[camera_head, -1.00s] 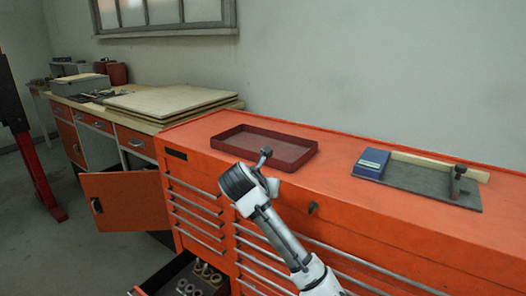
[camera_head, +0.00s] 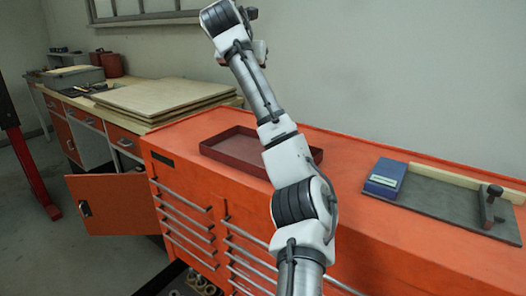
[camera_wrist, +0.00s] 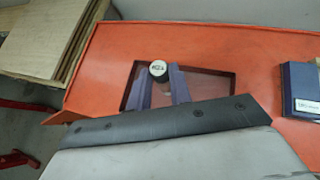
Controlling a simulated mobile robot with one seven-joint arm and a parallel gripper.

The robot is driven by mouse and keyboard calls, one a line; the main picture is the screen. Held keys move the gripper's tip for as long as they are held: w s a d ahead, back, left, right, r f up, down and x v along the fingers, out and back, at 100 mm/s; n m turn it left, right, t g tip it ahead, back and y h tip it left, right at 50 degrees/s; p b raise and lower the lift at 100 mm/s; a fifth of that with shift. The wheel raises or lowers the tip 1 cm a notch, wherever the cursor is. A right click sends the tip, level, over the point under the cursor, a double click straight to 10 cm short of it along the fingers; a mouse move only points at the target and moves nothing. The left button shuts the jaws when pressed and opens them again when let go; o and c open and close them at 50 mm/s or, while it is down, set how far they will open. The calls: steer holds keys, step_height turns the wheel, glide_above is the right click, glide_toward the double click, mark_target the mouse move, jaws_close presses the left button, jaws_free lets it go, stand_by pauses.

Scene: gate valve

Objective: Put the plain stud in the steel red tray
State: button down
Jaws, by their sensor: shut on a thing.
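The dark red tray (camera_head: 232,160) lies on top of the orange tool cabinet in the head view, partly behind my arm. It also shows in the wrist view (camera_wrist: 212,86), beyond and below my fingers. My gripper (camera_wrist: 160,88) is shut on the plain stud (camera_wrist: 158,69), whose round pale end with dark markings faces the wrist camera. Most of the stud's length is hidden. The stud appears over the tray area in the wrist view, but its height above it is unclear. In the head view my raised arm hides the stud.
A blue box (camera_head: 385,177) sits on a dark plate (camera_head: 440,200) with a wooden strip and a small upright clamp-like piece, right of the tray. Stacked boards (camera_head: 165,93) lie on the workbench at left. An open drawer with ring-shaped parts (camera_head: 195,282) is low in front.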

steer(key=f, duration=1.8)
steer(key=shift+w+a+f+p, duration=0.1)
steer(key=shift+w+f+p, duration=0.2)
steer(key=shift+w+f, duration=0.05)
steer(key=c, duration=1.3)
jaws_free()
steer(key=shift+f, duration=0.1)
